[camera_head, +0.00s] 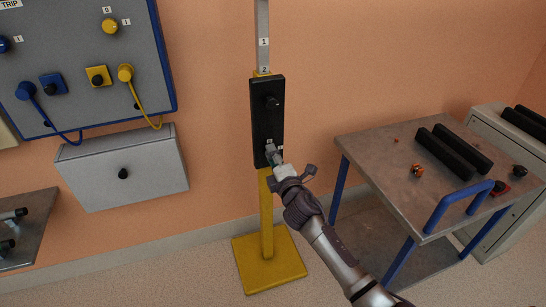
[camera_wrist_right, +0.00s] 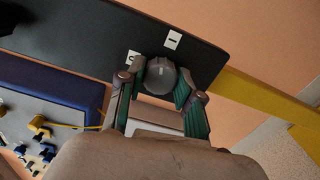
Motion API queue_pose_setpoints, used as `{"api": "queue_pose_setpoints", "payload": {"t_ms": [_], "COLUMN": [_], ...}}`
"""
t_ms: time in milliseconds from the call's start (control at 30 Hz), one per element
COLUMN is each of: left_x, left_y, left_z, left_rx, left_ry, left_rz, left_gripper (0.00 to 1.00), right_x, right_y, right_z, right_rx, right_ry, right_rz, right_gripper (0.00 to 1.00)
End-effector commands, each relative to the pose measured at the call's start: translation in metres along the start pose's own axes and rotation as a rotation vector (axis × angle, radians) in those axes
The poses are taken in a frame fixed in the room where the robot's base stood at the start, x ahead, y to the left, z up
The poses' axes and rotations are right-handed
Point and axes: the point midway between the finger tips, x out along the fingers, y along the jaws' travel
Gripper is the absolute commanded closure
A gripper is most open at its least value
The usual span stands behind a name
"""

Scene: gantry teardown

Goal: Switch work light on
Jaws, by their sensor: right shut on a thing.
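A black control panel (camera_head: 267,120) is mounted on a yellow post (camera_head: 266,215) with a grey mast above. It has a black knob (camera_head: 272,102) in its upper part. My right gripper (camera_head: 273,156) is at the panel's lower end. In the right wrist view, its two green-sided fingers are on either side of a round dark rotary knob (camera_wrist_right: 160,77), shut on it. White labels sit beside this knob, one marked with a bar (camera_wrist_right: 173,40). The knob is mostly hidden by the gripper in the head view. No lamp shows. My left gripper is not in view.
The post's yellow base (camera_head: 268,262) rests on the floor.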

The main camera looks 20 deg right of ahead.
Motion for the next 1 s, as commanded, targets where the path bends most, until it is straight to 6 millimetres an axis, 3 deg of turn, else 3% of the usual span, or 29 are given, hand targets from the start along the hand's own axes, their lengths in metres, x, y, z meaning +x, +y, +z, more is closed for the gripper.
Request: {"api": "queue_pose_setpoints", "payload": {"t_ms": [400,1000], "left_x": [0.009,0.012], "left_y": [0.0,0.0], "left_z": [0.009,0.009], "left_rx": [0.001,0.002], "left_ry": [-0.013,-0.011], "left_rz": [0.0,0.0], "left_gripper": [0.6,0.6], "right_x": [0.0,0.0], "right_y": [-0.001,-0.002], "right_z": [0.0,0.0], "right_rx": [0.263,0.335], "right_ry": [-0.002,-0.002], "right_rz": [-0.003,-0.003], "right_gripper": [1.0,1.0]}}
